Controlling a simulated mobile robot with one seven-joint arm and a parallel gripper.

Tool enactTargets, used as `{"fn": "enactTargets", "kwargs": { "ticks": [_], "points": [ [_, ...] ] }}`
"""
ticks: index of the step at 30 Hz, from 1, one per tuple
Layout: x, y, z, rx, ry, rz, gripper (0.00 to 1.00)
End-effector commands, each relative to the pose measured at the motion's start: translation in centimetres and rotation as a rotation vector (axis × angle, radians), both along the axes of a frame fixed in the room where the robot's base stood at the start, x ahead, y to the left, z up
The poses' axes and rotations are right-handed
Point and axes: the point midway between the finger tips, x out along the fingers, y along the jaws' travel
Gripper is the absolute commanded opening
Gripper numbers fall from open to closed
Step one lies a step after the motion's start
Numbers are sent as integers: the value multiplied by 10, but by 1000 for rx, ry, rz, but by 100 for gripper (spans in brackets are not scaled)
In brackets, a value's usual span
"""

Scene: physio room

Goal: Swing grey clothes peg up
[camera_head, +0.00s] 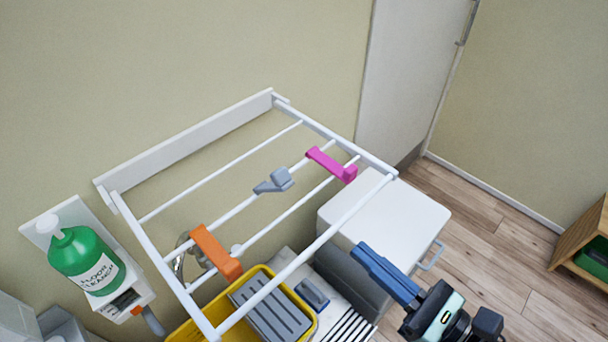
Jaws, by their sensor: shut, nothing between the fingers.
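The grey clothes peg (274,181) sits on one of the middle rails of the white wall rack (356,209). It looks tilted over the rail, with a blocky end at its right and a flatter part at its left. My gripper (362,252) is at the lower right, in front of the rack's front rail and apart from the peg. Its blue fingers are together and hold nothing. A pink peg (331,164) hangs across the rails right of the grey one. An orange peg (216,252) hangs at the left.
Below the rack are a yellow basin (309,332) with a grey ribbed piece (268,308), and a white cabinet (395,215). A green floor cleaner bottle (85,262) stands at the left. The wall is close behind the rack. Open floor lies at the right.

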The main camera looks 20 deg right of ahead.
Motion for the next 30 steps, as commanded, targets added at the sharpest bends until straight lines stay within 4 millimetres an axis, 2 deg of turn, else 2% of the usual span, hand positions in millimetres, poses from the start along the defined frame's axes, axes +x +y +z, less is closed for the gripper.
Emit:
{"fn": "enactTargets", "kwargs": {
  "ticks": [3,7,11,20,24,30],
  "points": [
    [-8,3,-12,-24,41,11,0],
    [2,7,-12,-28,46,15,0],
    [24,15,-7,-27,43,16,0],
    [86,38,-3,-27,43,16,0],
    [98,42,13,-29,43,14,0],
    [108,45,22,-28,43,13,0]
  ]
}}
